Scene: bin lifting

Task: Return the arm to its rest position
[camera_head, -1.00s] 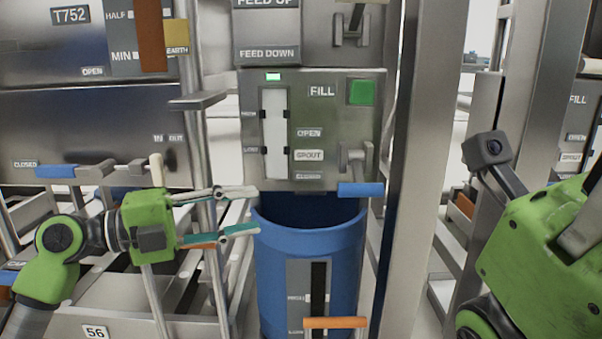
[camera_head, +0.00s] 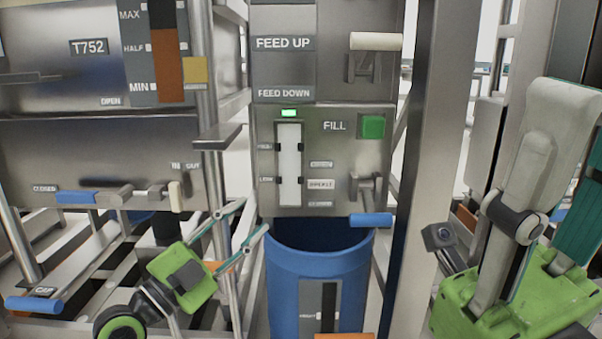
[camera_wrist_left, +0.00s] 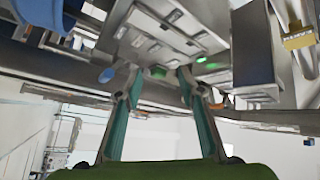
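My left gripper (camera_head: 255,215) is low in the head view, tilted up to the right, with its two teal-lined fingers apart and nothing between them. Its tips lie in front of the machine, by the upper left of the blue bin (camera_head: 315,275). The left wrist view shows the same gripper (camera_wrist_left: 160,74) open and empty, with the machine panel behind it. My right gripper (camera_head: 545,215) is large at the right edge, fingers pointing up. Parts of it overlap, so its opening is unclear.
The blue bin stands below the fill panel (camera_head: 345,165). A blue-handled lever (camera_head: 371,220) juts out over its rim. A metal post (camera_head: 430,130) rises right of the bin. Pipes and blue handles (camera_head: 34,304) crowd the lower left.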

